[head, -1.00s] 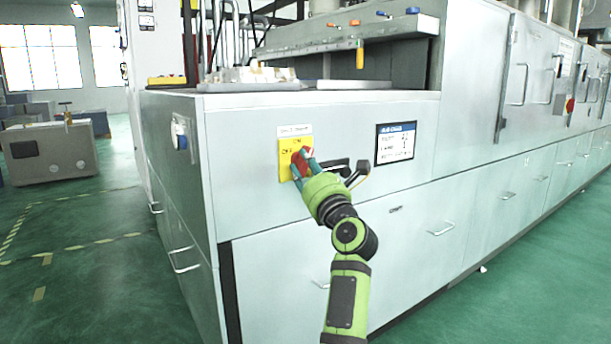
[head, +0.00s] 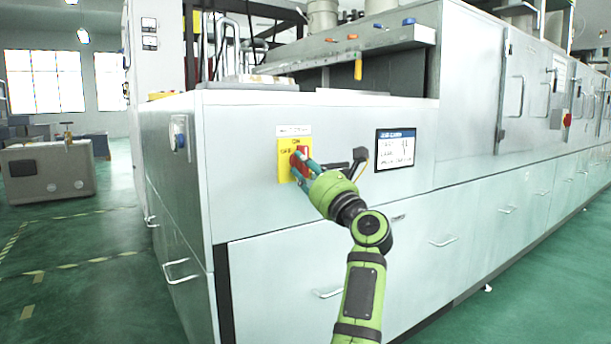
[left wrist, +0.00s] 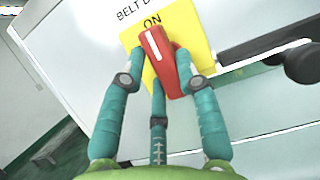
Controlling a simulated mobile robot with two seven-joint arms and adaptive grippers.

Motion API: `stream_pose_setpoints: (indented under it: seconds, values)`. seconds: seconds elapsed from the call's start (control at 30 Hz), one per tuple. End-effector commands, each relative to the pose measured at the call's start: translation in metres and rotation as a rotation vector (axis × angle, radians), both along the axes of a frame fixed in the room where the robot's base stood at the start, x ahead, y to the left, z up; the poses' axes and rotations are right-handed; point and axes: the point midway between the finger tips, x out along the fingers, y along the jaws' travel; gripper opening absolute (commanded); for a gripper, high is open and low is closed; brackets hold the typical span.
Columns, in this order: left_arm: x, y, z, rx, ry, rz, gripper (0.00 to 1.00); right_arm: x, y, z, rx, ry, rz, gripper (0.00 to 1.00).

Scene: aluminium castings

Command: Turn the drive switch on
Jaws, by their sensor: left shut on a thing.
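The drive switch is a red handle (head: 301,160) with a white line, on a yellow plate (head: 283,172) on the front of the pale machine. In the left wrist view the red handle (left wrist: 160,62) points close to the word ON on the yellow plate (left wrist: 190,30). My left gripper (head: 301,170) is at the plate, its teal fingers around the handle. In the left wrist view the gripper (left wrist: 165,75) is shut on the handle, fingers on both sides, partly covering it. My right gripper is in neither view.
A display panel (head: 395,149) is to the right of the switch. A dark lever-like part (head: 359,158) sticks out between them, near my left wrist. Drawer handles (head: 442,241) line the lower front. Green floor (head: 90,270) is open at the left.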

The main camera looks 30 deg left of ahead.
Motion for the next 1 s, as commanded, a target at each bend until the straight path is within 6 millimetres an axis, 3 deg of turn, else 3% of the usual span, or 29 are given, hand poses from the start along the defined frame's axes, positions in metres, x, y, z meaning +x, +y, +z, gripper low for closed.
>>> stream_pose_setpoints:
  seconds: [0.53, 0.57, 0.6, 0.63, 1.0]
  values:
    - [0.0001, 0.0002, 0.0002, -0.012, -0.028, -0.001, 0.0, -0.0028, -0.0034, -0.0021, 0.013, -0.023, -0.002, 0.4]
    - [0.0001, 0.0003, 0.0001, -0.012, -0.028, -0.001, 0.37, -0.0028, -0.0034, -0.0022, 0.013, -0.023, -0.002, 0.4]
    - [0.0001, 0.0003, 0.0001, -0.012, -0.028, -0.001, 0.53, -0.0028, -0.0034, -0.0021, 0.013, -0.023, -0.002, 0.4]
    - [0.0001, 0.0003, 0.0001, -0.012, -0.028, -0.001, 0.57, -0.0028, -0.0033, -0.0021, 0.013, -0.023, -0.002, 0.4]
    - [-0.0007, -0.0034, -0.0016, -0.011, -0.025, -0.002, 0.57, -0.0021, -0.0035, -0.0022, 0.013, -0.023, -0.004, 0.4]
